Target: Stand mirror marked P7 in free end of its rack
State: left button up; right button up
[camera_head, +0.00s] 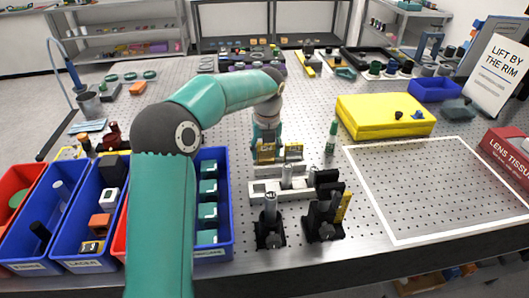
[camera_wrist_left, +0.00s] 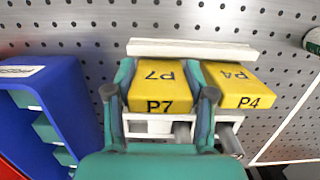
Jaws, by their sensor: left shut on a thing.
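The mirror marked P7 (camera_wrist_left: 158,88) is a yellow block with dark lettering on its top and front. My left gripper (camera_wrist_left: 158,95) is shut on it, one finger on each side. In the head view the gripper (camera_head: 266,140) is partly hidden by my arm above P7 (camera_head: 265,155). I cannot tell whether P7 rests in the rack. My right gripper is not in view.
A white fixture (camera_head: 262,190) and black mounts (camera_head: 325,217) stand in front. A blue bin (camera_head: 223,240) is close on the left. A green bottle (camera_head: 331,138) and yellow case (camera_head: 385,118) are to the right. The white-outlined area (camera_head: 430,190) is clear.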

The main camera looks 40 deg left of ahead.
pick_arm(q)
jog(key=shift+f, duration=0.35)
jog(key=shift+f, duration=0.1)
jog(key=o, duration=0.9)
jog(key=r, duration=0.4)
jog(key=d+r, duration=0.1)
jog(key=r, duration=0.3)
jog(key=s+r+p, duration=0.1)
jog(key=r, duration=0.3)
jog(key=shift+d+r, duration=0.1)
jog(key=shift+d, duration=0.1)
